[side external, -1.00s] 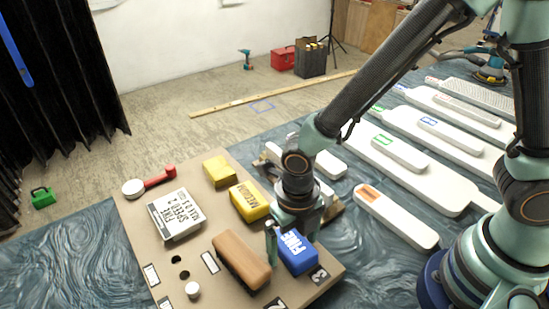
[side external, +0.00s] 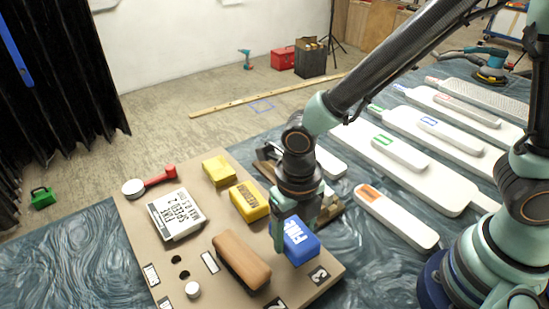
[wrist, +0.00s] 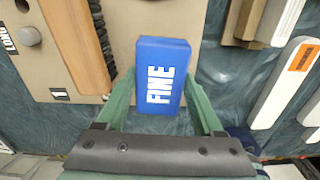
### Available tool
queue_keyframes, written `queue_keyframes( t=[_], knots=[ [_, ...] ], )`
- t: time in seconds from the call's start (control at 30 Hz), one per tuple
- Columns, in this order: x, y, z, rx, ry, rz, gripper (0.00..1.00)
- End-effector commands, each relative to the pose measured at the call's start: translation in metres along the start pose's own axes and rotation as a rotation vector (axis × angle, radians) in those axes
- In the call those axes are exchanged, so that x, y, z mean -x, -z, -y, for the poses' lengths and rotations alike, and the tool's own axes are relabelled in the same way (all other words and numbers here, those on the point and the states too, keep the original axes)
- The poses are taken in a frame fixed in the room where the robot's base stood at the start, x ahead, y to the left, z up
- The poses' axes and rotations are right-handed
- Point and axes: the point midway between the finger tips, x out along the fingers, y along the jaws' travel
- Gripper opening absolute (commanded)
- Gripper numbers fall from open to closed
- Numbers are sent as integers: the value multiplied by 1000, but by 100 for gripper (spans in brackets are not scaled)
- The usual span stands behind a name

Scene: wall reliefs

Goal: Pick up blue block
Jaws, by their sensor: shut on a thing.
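The blue block (side external: 300,243), with FINE in white on its top, is between the fingers of my gripper (side external: 294,222). In the wrist view the blue block (wrist: 160,75) lies between the two green fingers of my gripper (wrist: 166,100), which is shut on it. In the side view the block looks lifted a little above the tan board (side external: 222,285), though the exact gap is hard to judge. Part of the block is hidden behind a finger in the side view.
A wooden brush (side external: 242,258) stands close left of the block. Yellow blocks (side external: 249,200) (side external: 219,170), a labelled white box (side external: 176,214) and a red-handled tool (side external: 160,177) are on the board. White paddles (side external: 395,217) lie to the right.

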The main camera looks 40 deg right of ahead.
Motion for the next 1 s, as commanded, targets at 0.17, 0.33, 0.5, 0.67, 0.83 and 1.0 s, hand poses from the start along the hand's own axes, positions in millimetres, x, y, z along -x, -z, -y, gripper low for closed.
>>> queue_keyframes(
  t=[0.17, 0.33, 0.5, 0.67, 0.83, 1.0],
  knots=[
    [52, -2, -2, 0, -9, 11, 11],
    [99, -2, -1, 0, -7, 8, 11],
    [136, -1, -1, 0, -5, 6, 11],
    [156, -1, -1, 0, -3, 3, 11],
    [165, 0, 0, 0, -1, 1, 11],
    [166, 0, 0, 0, -1, 1, 11]
  ],
)
